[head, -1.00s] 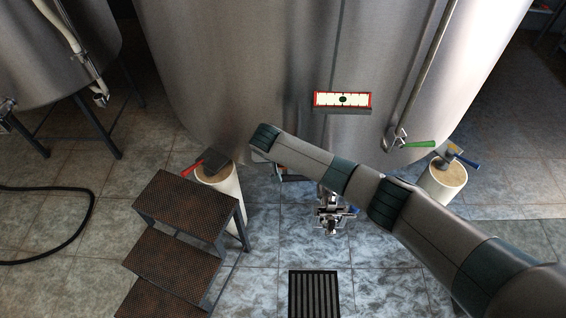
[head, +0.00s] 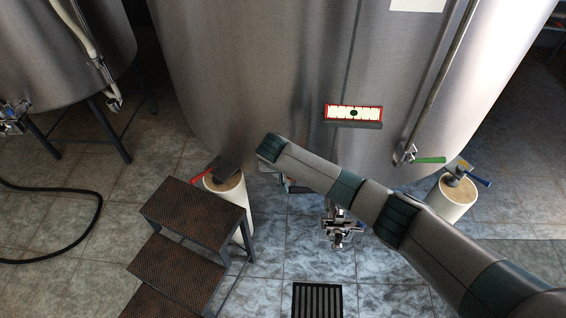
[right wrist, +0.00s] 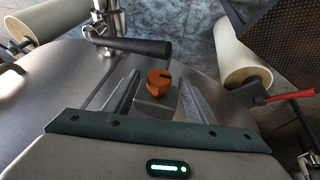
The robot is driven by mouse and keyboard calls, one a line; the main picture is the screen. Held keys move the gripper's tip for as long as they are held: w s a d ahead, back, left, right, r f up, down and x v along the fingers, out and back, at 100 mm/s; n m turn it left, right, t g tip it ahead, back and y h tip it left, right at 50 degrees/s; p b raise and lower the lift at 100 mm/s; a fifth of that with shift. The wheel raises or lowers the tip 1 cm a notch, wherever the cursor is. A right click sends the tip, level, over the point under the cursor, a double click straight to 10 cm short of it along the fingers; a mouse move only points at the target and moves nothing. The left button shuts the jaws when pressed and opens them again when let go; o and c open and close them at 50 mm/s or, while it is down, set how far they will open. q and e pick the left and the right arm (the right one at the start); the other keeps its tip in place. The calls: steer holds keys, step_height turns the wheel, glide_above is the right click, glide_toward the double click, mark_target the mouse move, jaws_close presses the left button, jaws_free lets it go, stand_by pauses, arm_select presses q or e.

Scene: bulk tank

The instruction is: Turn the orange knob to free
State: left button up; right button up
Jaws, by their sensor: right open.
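In the right wrist view the orange knob (right wrist: 157,84) sits on a grey block mounted on the steel tank (right wrist: 65,75). The knob is round with a raised grip and a small dark mark on its upper right. My right gripper (right wrist: 160,77) is open, with one finger on either side of the knob and its block. I cannot tell whether either finger touches. In the head view the knob and gripper are hidden by my right arm, which reaches in front of the tank (head: 255,70). My left gripper is not in view.
A dark-handled valve (right wrist: 130,45) stands beyond the knob. Metal steps (head: 195,212) and a red-handled pipe post (head: 232,205) stand left of the arm; a blue-handled post (head: 452,200) stands right. A framed gauge panel (head: 353,113) is above the arm. A floor drain (head: 317,300) lies in front.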

steer(key=b+v, duration=0.2)
steer(key=v, duration=1.4)
steer(key=shift+r+b, duration=0.25)
steer(key=shift+b, duration=0.05)
steer(key=shift+d, duration=0.1)
